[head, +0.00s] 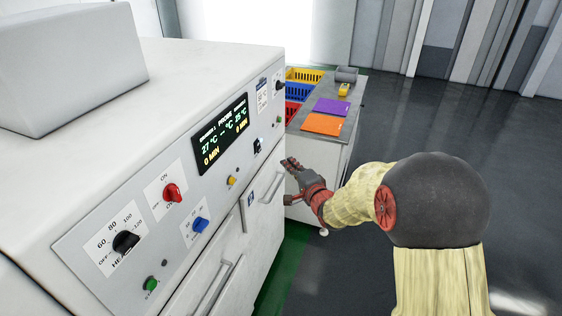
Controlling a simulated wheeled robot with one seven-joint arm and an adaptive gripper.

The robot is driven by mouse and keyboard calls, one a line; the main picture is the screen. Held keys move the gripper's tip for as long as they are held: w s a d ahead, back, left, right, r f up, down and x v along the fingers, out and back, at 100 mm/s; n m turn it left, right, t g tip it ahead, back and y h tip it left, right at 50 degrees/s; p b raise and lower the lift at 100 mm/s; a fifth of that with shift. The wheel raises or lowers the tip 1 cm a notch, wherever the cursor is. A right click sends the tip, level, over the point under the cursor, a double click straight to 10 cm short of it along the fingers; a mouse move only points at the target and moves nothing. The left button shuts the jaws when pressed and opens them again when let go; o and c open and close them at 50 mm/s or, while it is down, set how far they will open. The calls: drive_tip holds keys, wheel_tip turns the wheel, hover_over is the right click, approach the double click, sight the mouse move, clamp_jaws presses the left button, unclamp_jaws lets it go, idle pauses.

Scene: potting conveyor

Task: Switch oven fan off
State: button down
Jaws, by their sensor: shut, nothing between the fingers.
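The white oven (190,110) fills the left, its sloped front panel carrying the controls. On the panel are a black heater knob (126,242), a red knob (172,193) with "ON" printed above it, and a blue knob (200,224) with small unreadable marks. A small black switch (257,145) with a lit spot sits right of the display (221,134). I cannot tell which control is the fan's. My gripper (288,164) is shut and empty, in front of the panel's right part, below and right of that switch. Whether it touches the oven is unclear.
A yellow button (231,180) and a green button (150,283) sit on the panel. Door handles (214,287) stick out below. Behind my gripper stands a cabinet (318,156) with coloured bins and purple and orange sheets. The dark floor at right is open.

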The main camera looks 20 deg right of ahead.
sight(258, 147)
drive_tip(key=w+a+f+b, duration=0.1)
drive_tip(key=w+a, duration=0.1)
drive_tip(key=w, duration=0.3)
drive_tip(key=w+a+b, duration=0.2)
drive_tip(key=w, duration=0.4)
drive_tip(key=shift+a+f, duration=0.25)
drive_tip(key=shift+f, duration=0.15)
drive_tip(key=shift+w+a+f+m+t+b, duration=0.15)
drive_tip(key=shift+a+f+m+t+b, duration=0.2)
drive_tip(key=shift+b, duration=0.55)
